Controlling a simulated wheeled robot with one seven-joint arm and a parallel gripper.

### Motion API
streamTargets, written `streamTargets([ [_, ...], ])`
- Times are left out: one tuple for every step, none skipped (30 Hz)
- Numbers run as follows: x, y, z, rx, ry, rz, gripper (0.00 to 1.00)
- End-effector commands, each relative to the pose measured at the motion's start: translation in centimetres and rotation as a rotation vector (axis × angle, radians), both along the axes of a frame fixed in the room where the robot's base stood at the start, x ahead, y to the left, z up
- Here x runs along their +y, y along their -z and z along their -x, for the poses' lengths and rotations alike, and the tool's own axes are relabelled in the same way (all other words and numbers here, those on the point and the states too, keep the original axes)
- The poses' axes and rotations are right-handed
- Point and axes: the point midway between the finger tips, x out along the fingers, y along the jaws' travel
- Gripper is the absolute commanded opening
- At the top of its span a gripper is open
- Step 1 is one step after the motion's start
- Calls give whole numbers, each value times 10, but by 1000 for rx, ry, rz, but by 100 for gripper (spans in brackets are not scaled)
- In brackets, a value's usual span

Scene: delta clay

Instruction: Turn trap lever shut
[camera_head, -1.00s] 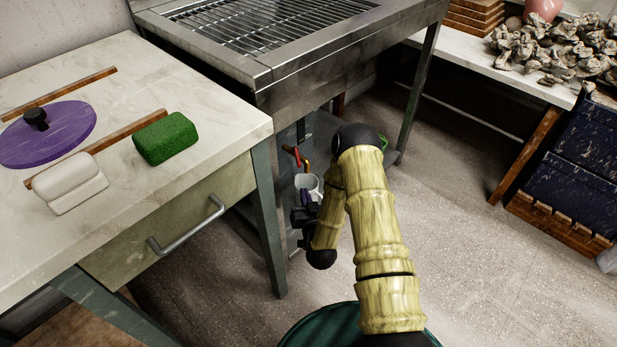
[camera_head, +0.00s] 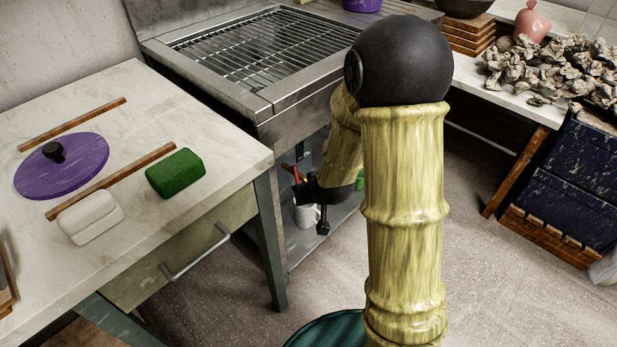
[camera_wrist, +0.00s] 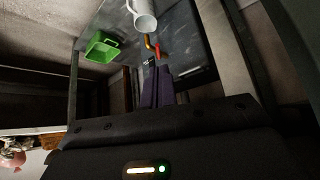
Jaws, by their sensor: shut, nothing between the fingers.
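The trap lever appears to be the small red handle (camera_wrist: 163,50) beside a yellow-orange pipe piece (camera_wrist: 151,41) under the steel sink unit. In the head view the red handle (camera_head: 296,174) shows as a small bit left of my wrist. In the wrist view my gripper (camera_wrist: 152,63) is shut and empty, its dark purple fingers pointing towards the handle. The fingertips look close to the handle; I cannot tell whether they touch. In the head view my arm hides the fingers.
A white mug (camera_wrist: 143,16) stands close to the pipe, and a green tray (camera_wrist: 101,48) lies on the same low shelf. The sink unit (camera_head: 264,122) overhangs the spot, and the table's leg (camera_head: 270,245) stands to the left. Open floor lies to the right.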

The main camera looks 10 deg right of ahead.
Motion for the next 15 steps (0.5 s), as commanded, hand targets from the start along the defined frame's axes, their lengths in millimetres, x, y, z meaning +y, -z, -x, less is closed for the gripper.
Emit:
streamTargets([
  [-2,-20,15,39,6,8,0],
  [-3,-27,24,69,11,12,0],
  [-6,-36,38,108,18,16,0],
  [-7,-43,48,138,24,19,0],
  [-8,-50,58,166,29,21,0],
  [-10,-59,73,206,37,23,0],
  [-10,-65,84,235,41,24,0],
  [-11,-71,95,262,46,25,0],
  [-12,-78,108,297,52,26,0],
  [-12,-83,117,320,57,25,0],
  [-13,-86,126,341,62,24,0],
  [-14,-90,135,365,67,23,0],
  [-14,-93,140,379,69,22,0],
  [-14,-94,145,391,71,22,0],
  [-14,-95,149,403,72,21,0],
])
